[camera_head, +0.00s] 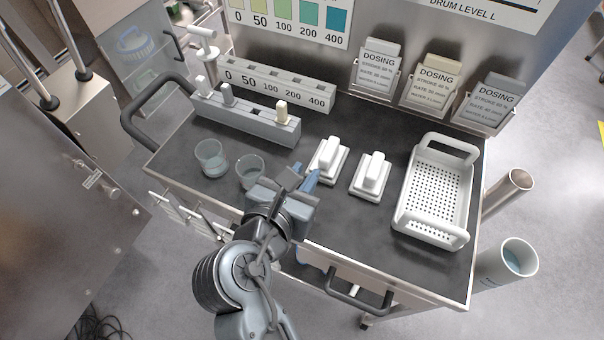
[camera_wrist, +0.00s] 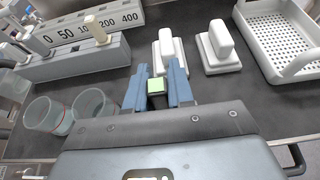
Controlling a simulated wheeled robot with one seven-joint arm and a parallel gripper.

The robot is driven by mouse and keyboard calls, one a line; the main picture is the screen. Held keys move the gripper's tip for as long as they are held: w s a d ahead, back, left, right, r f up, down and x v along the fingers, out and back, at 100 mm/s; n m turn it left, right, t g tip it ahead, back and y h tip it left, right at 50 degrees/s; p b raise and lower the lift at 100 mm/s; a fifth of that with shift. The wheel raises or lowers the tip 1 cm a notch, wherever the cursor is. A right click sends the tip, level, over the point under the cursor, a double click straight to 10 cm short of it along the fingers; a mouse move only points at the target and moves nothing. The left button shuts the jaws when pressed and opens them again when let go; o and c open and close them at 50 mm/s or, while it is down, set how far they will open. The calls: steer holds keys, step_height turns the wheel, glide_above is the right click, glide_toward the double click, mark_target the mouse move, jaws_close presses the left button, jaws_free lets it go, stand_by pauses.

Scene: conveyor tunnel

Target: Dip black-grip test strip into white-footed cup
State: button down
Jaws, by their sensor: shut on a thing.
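My gripper (camera_head: 290,187) is above the front of the dark cart top, its blue fingers closed on a small dark block with a pale green top face. This block, seen between the fingers in the wrist view (camera_wrist: 157,88), looks like the black grip of the test strip; the strip itself is hidden. Two clear cups stand left of my gripper: a left cup (camera_head: 211,158) and a right cup (camera_head: 250,172). The wrist view also shows the left cup (camera_wrist: 42,113) and the right cup (camera_wrist: 90,105). I cannot tell which foot is white.
A grey rack (camera_head: 245,122) holding several grips stands behind the cups, before a numbered slotted block (camera_head: 278,87). Two white handled blocks (camera_head: 327,160) (camera_head: 371,175) stand right of my gripper. A white perforated tray (camera_head: 436,190) is farther right. Dosing cards (camera_head: 378,68) line the back.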

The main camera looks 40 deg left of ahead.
step_height(320, 180, up, 7)
steer(key=p, duration=0.2)
stand_by(1.0)
